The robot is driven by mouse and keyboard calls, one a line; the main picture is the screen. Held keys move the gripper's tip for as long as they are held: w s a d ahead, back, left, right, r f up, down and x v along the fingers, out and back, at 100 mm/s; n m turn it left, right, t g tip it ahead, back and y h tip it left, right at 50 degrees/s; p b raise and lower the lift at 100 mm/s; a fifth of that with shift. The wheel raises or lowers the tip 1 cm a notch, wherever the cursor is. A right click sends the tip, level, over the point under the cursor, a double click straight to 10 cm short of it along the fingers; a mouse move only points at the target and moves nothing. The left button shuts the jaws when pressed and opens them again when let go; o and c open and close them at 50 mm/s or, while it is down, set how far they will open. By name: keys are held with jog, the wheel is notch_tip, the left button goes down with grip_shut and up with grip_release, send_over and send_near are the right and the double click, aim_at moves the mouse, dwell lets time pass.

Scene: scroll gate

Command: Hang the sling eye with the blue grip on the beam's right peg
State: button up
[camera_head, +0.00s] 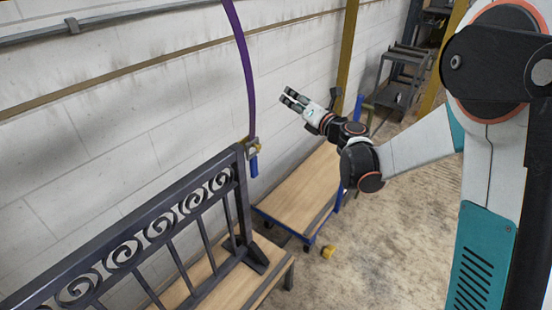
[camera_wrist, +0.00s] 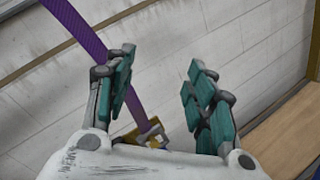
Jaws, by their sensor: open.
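A purple sling (camera_head: 242,60) hangs from above, its top out of view. At its lower end is a metal and yellow eye (camera_head: 252,147) with a blue grip (camera_head: 254,167) below, close to the top right corner of the dark scroll gate (camera_head: 150,232). My gripper (camera_head: 287,97) is open and empty, to the right of the sling and higher than the eye in the picture. In the wrist view the sling (camera_wrist: 85,35) runs behind the left finger, and the eye (camera_wrist: 150,132) shows low between the fingers.
The gate stands on a wooden-topped platform (camera_head: 265,285). A wooden cart with blue edges (camera_head: 300,200) stands behind it along the block wall. A yellow post (camera_head: 347,50) rises by the wall. A small yellow piece (camera_head: 328,252) lies on the otherwise open floor (camera_head: 390,250).

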jog(key=a+f+n+g+y, duration=0.2)
jog(key=a+f+n+g, duration=0.15)
jog(key=f+n, duration=0.45)
jog(key=n+g, duration=0.4)
send_near(256, 166)
jog(key=shift+h, duration=0.3)
jog(key=shift+s+b+x, duration=0.2)
jog(key=shift+b+x, duration=0.45)
jog(key=shift+x, duration=4.7)
jog(key=shift+a, duration=0.15)
grip_shut()
jog(key=shift+r, duration=0.45)
